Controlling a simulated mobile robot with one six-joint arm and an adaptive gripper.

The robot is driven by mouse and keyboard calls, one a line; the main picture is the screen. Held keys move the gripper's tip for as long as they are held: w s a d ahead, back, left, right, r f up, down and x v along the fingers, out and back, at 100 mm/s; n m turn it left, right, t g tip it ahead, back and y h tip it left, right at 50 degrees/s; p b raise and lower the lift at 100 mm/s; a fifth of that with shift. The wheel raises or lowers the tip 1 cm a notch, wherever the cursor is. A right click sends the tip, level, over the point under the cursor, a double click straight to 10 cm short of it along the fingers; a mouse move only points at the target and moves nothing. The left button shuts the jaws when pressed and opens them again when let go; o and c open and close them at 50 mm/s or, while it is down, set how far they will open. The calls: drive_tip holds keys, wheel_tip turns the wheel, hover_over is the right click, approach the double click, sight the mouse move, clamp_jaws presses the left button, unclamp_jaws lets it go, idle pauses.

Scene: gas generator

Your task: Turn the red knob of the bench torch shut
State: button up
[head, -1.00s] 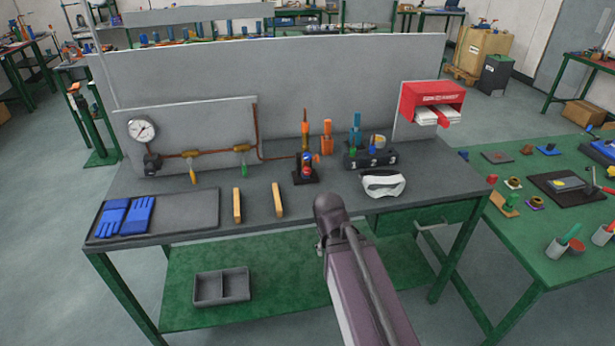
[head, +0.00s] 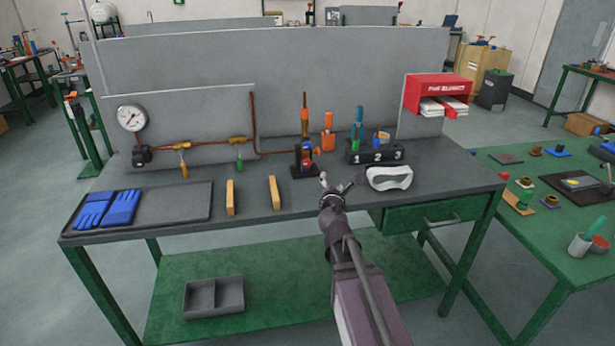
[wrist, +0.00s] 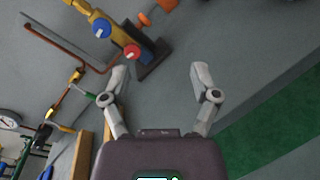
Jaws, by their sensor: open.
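The bench torch (head: 304,128) stands upright on a small dark base near the middle of the grey bench. In the wrist view its red knob (wrist: 132,52) shows low on the torch, with a blue knob (wrist: 102,27) beside it. The red knob is only a small spot in the head view. My gripper (head: 338,182) is over the bench's front part, to the right of and nearer than the torch. In the wrist view my gripper (wrist: 158,85) has both fingers spread and nothing between them. The red knob lies beyond the left fingertip, apart from it.
White goggles (head: 390,178) lie right of my gripper, before a numbered black holder (head: 376,154). Two wooden bars (head: 273,192) and a tray (head: 190,210) with blue gloves (head: 108,209) are left. A copper pipe (head: 253,125) runs to the torch. Bare benchtop surrounds the torch base's front.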

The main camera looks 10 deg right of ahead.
sight(308, 164)
drive_tip(key=a+n+y, duration=0.1)
drive_tip(key=n, duration=0.2)
drive_tip(key=w+a+f+n+y+b, duration=0.1)
drive_tip(key=a+n+y, duration=0.1)
drive_tip(key=a+f+n+t+y+b, duration=0.1)
drive_tip(key=n, duration=0.2)
drive_tip(key=shift+w+a+f+n+y, duration=0.1)
drive_tip(key=shift+w+a+n+y, duration=0.05)
drive_tip(key=shift+w+n+y, duration=0.15)
drive_tip(key=w, duration=1.3)
drive_tip(key=shift+w, duration=0.35)
clamp_jaws()
